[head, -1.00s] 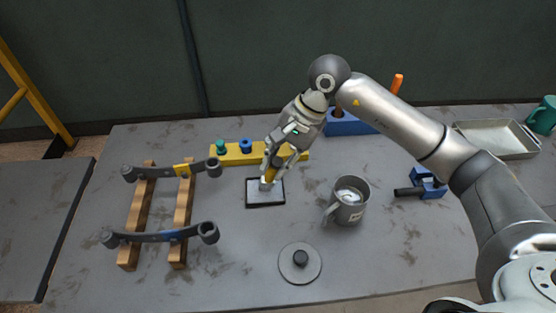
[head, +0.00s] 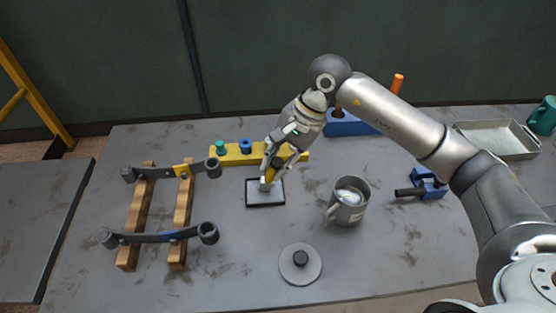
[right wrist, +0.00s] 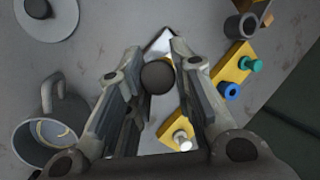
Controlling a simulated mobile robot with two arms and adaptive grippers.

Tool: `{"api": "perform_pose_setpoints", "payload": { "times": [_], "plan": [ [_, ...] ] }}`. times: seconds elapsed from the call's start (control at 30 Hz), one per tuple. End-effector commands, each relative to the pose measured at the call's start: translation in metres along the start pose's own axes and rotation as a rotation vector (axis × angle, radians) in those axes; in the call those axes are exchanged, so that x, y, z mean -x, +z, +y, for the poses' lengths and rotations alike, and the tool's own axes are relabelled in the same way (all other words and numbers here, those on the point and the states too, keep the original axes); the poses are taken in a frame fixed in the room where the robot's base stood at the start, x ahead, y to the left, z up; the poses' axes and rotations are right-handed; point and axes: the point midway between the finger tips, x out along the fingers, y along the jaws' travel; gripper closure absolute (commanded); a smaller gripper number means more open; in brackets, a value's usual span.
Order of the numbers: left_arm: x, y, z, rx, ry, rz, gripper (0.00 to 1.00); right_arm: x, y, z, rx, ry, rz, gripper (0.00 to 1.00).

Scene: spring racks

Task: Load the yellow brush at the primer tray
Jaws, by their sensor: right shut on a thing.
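My right gripper (head: 273,172) is shut on the yellow brush (head: 270,175) and holds it upright with its bristle end down at the primer tray (head: 265,204). The tray is a small dark-rimmed rectangle with a pale inside, in the middle of the table. In the right wrist view the dark round end of the brush (right wrist: 158,77) shows between the fingers (right wrist: 160,75), with part of the pale tray (right wrist: 163,43) beyond it. The fingers and the tilt of the view hide whether the bristles touch the primer. My left gripper is not in view.
A yellow holder (head: 230,158) with green and blue knobs stands just behind the tray. A grey mug (head: 350,205) and a round lid (head: 300,264) are to the right and front. Two leaf springs (head: 150,237) lie on wooden rails at left. A metal pan (head: 490,138) stands at far right.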

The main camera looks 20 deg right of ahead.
Motion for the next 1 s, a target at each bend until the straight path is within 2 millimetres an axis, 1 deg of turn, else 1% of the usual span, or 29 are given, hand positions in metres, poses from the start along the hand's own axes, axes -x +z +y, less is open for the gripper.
{"api": "perform_pose_setpoints", "payload": {
  "times": [0.17, 1.0],
  "plan": [
    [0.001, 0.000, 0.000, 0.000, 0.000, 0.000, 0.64, 0.001, 0.000, 0.000, -0.001, 0.003, -0.001, 1.00],
    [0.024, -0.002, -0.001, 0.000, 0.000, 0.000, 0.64, 0.062, 0.016, -0.021, 0.000, 0.000, 0.000, 1.00]
  ]
}}
